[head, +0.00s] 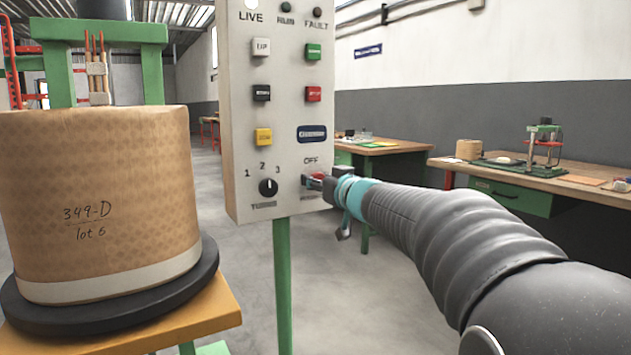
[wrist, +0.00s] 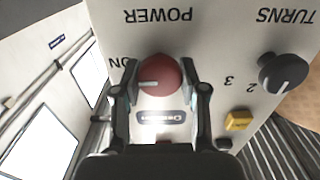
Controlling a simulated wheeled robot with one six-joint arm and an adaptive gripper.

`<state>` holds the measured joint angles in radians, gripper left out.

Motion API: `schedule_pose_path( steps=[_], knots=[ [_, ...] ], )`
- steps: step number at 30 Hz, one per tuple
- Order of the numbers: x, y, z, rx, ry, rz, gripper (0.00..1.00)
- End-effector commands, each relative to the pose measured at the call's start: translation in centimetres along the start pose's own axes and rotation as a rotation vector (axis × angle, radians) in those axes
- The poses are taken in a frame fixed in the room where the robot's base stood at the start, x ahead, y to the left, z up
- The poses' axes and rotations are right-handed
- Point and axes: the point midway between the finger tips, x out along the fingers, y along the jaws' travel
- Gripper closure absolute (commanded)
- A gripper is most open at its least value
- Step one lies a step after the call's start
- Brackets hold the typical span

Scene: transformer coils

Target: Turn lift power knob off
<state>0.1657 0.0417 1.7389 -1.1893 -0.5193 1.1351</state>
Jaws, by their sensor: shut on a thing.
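The red power knob (wrist: 163,72) sits on the pale control panel (head: 240,110), under the word POWER in the upside-down wrist view. Its white line points to the left of that picture, on the side of the letters ON. My gripper (wrist: 160,68) has one finger on each side of the knob and is shut on it. In the head view my gripper (head: 322,183) reaches the panel's lower right from the right, just below the word OFF. There the knob (head: 318,176) is mostly hidden by the fingers. The OFF mark cannot be seen in the wrist view.
A black turns knob (head: 268,187) is left of the power knob on the panel, with several push buttons above. A large tan coil (head: 100,200) stands on a black disc at left. Benches (head: 520,185) stand behind at right. Bare floor lies between.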

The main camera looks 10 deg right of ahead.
Motion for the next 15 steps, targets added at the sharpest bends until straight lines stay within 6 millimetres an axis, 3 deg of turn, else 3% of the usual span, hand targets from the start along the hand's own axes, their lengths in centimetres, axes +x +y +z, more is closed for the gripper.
schedule_pose_path(
  steps=[8, 15],
  knots=[
    [-0.04, -0.10, -0.03, -0.086, 0.001, -0.010, 0.92],
    [-0.10, -0.06, 0.00, -0.267, 0.002, -0.008, 0.92]
  ],
)
